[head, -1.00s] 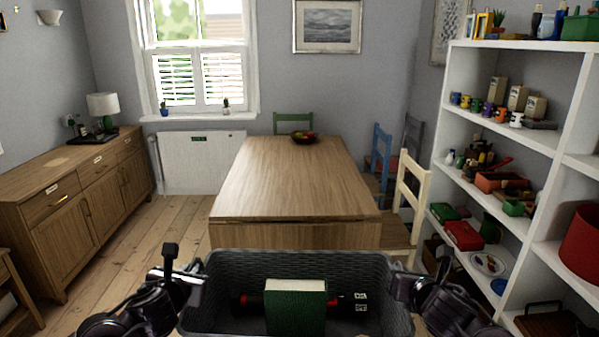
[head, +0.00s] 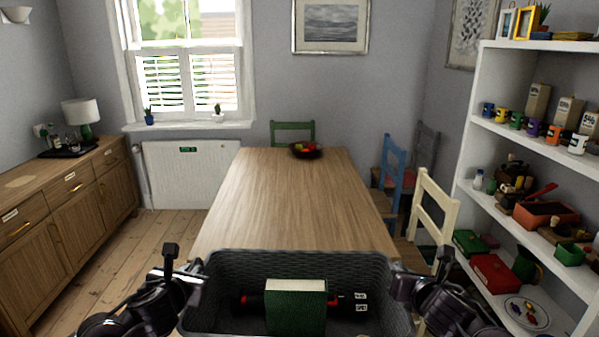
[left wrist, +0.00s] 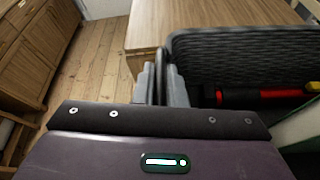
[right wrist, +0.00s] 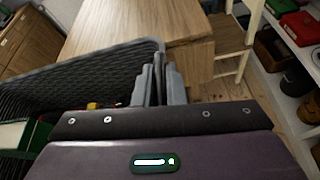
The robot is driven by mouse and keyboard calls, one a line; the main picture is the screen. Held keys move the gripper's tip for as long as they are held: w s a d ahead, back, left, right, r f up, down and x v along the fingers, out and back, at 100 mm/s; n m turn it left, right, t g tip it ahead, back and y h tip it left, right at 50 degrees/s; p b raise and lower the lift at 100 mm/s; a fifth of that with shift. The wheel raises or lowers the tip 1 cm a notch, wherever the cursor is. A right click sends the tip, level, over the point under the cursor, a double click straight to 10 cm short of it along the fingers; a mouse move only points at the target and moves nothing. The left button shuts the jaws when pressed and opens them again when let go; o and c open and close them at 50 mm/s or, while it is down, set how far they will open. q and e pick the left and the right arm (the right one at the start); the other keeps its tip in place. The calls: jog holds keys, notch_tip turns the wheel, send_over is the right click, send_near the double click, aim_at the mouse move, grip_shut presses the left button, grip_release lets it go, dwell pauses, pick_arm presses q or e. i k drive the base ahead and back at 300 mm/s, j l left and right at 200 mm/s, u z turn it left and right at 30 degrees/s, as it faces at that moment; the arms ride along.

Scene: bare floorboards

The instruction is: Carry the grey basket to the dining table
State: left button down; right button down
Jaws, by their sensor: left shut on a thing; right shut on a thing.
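The grey basket (head: 300,262) is a woven one, held upright in front of me between my two grippers. My left gripper (head: 195,280) is shut on the basket's left rim; in the left wrist view the fingers (left wrist: 162,85) clasp the rim. My right gripper (head: 400,280) is shut on the right rim; the right wrist view shows its fingers (right wrist: 158,82) there. The wooden dining table (head: 295,200) lies straight ahead, its near edge hidden behind the basket.
A fruit bowl (head: 306,150) sits at the table's far end. A cream chair (head: 433,215) and a blue chair (head: 392,165) stand at its right. A laden white shelf (head: 470,135) is further right, and a wooden sideboard (head: 70,205) is at the left. Most of the tabletop is bare.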

aim_at(293, 193)
jog(key=i, duration=1.55)
jog(key=i+l+u, duration=0.1)
jog(key=i, duration=1.4)
